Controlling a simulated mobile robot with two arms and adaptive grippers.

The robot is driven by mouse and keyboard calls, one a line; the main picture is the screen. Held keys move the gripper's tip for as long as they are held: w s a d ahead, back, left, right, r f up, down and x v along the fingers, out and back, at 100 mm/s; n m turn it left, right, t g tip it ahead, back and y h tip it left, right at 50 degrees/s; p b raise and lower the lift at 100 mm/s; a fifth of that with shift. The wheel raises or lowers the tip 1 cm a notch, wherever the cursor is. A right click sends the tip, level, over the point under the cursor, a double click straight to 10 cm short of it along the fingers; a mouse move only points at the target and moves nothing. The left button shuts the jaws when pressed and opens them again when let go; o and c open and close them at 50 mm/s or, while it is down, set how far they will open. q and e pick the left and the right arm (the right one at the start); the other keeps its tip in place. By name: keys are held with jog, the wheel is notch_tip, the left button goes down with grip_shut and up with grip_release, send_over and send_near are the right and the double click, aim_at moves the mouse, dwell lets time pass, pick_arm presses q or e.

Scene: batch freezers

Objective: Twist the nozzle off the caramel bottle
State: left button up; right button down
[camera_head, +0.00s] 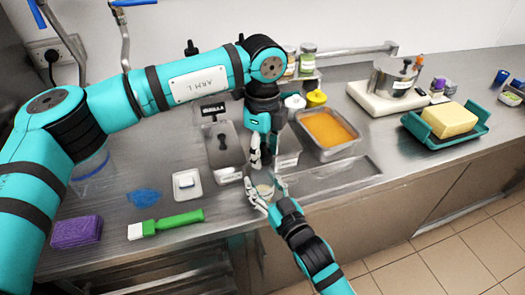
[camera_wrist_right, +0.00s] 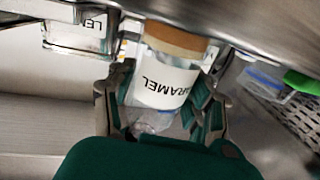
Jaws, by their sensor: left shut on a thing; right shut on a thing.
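The caramel bottle (camera_head: 264,190) is small and pale in the head view, at the counter's front edge. In the right wrist view the bottle (camera_wrist_right: 165,82) is clear, with a white label reading CARAMEL upside down and a brown band at one end. My right gripper (camera_head: 265,186) is shut around its body; its fingers also show on both sides of the bottle in the wrist view. My left gripper (camera_head: 257,160) points down just above the bottle and is shut at its top end. The nozzle is hidden by the left fingers, so I cannot tell whether it is loose.
A metal pan of orange filling (camera_head: 327,128) stands right of the grippers. Farther right are a pot (camera_head: 391,80) on a white base and a yellow block (camera_head: 449,119) on a teal tray. A green-handled brush (camera_head: 170,223), white square container (camera_head: 187,185) and purple sponge (camera_head: 76,232) lie left.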

aim_at(263, 144)
pick_arm(q)
jog(key=shift+r, duration=1.9)
pick_arm(e)
jog(key=shift+c, duration=2.2)
grip_release()
